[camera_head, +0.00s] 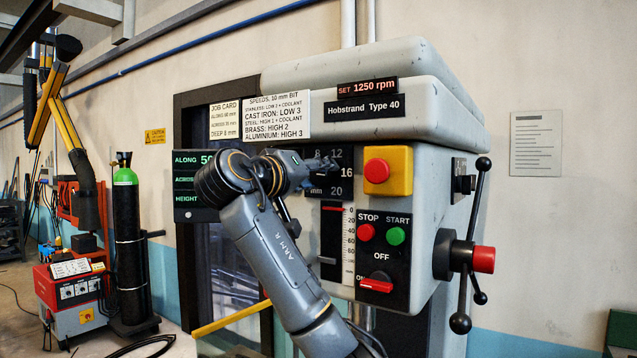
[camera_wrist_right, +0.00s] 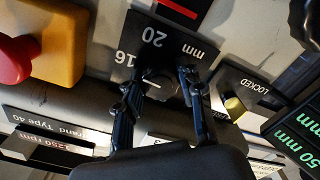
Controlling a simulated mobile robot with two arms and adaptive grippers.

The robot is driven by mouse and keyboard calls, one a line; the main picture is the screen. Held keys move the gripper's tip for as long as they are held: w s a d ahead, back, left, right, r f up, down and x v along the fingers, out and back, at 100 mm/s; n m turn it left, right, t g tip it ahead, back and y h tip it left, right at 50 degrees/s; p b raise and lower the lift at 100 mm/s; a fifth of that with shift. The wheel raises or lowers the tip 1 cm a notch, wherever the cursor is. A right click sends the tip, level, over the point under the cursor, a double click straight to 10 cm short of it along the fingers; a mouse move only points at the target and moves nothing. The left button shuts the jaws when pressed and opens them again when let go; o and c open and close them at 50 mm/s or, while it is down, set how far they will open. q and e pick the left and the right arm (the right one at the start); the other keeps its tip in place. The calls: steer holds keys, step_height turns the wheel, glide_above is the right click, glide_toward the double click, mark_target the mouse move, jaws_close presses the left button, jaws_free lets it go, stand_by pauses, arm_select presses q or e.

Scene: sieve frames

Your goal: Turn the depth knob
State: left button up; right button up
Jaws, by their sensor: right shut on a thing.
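The depth dial is a black plate (camera_head: 344,183) marked 8, 12, 16, 20 and mm on the grey machine head. It also shows, upside down, in the right wrist view (camera_wrist_right: 173,42). My right gripper (camera_head: 328,167) reaches it from the left and covers part of it. In the right wrist view its two dark fingers (camera_wrist_right: 163,82) are shut on the dark depth knob (camera_wrist_right: 160,83), one on each side. The knob is mostly hidden, and I cannot tell which number it points to. My left gripper is not in view.
A yellow box with a red button (camera_head: 377,170) sits just right of the dial. Below are a depth scale (camera_head: 348,245) and a stop/start panel (camera_head: 384,250). A small yellow knob (camera_wrist_right: 235,107) by a LOCKED label is near my fingers. A lever handle (camera_head: 472,257) projects at right.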

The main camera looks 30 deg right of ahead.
steer(key=n+b, duration=0.1)
steer(key=n, duration=0.5)
steer(key=shift+r+n+b, duration=0.1)
steer(key=shift+n+b, duration=0.2)
steer(key=shift+b, duration=0.05)
steer(key=n+b, duration=0.1)
steer(key=n, duration=0.5)
steer(key=n+b, duration=0.1)
steer(key=n, duration=0.5)
steer(key=shift+n, duration=0.4)
steer(key=n, duration=0.1)
steer(key=n+b, duration=0.1)
steer(key=n, duration=0.3)
steer(key=shift+f, duration=0.25)
steer(key=shift+n, duration=0.4)
steer(key=o, duration=1.1)
steer(key=shift+c, duration=0.2)
steer(key=shift+o, duration=0.6)
steer(key=shift+a+r, duration=0.1)
